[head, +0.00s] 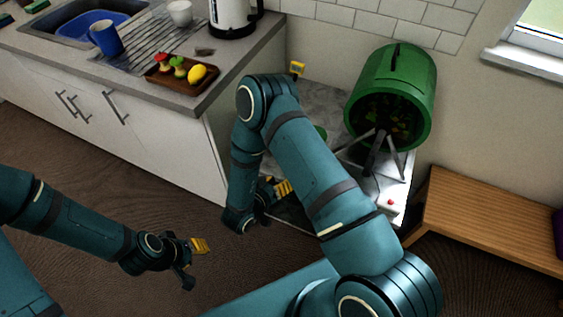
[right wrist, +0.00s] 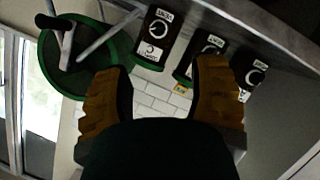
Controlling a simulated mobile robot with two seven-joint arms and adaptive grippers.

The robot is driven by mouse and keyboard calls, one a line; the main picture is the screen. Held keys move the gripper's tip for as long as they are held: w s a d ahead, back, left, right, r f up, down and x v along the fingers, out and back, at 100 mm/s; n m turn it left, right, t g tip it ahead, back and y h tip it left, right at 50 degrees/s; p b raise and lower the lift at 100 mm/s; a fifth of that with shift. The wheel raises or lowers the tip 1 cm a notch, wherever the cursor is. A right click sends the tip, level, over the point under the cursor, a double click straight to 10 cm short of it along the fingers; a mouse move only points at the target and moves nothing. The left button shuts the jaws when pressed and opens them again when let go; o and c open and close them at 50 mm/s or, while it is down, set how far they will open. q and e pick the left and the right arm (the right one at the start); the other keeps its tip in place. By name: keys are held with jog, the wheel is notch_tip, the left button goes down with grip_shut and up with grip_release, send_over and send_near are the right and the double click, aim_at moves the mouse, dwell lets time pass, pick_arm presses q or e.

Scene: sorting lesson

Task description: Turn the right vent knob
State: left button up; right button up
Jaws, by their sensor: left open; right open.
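In the right wrist view, three dark panels with white labels and round white-marked dials stand in a slanting row: one at left (right wrist: 155,38), one in the middle (right wrist: 200,55) and one at right (right wrist: 250,77). The view is turned, so I cannot tell which is the right vent knob. My right gripper (right wrist: 163,75) is open and empty, its two yellow fingers apart below the panels. One finger overlaps the middle and right panels in the picture. In the head view my right arm hides the panels. My left gripper (head: 192,262) is open and empty above the floor.
A green drum (head: 420,75) on metal legs stands on the grey worktop (head: 318,100). A red button (head: 390,202) is near the worktop's front. The kitchen counter (head: 240,60) is at left, with a food tray (head: 160,82). A wooden bench (head: 490,220) is at right.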

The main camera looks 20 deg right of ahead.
jog(key=b+x, duration=0.2)
jog(key=x, duration=1.1)
jog(key=shift+w+d+r+b, duration=0.1)
jog(key=shift+w+d+b, duration=0.05)
jog(key=shift+d+b, duration=0.2)
jog(key=shift+o, duration=0.2)
grip_shut()
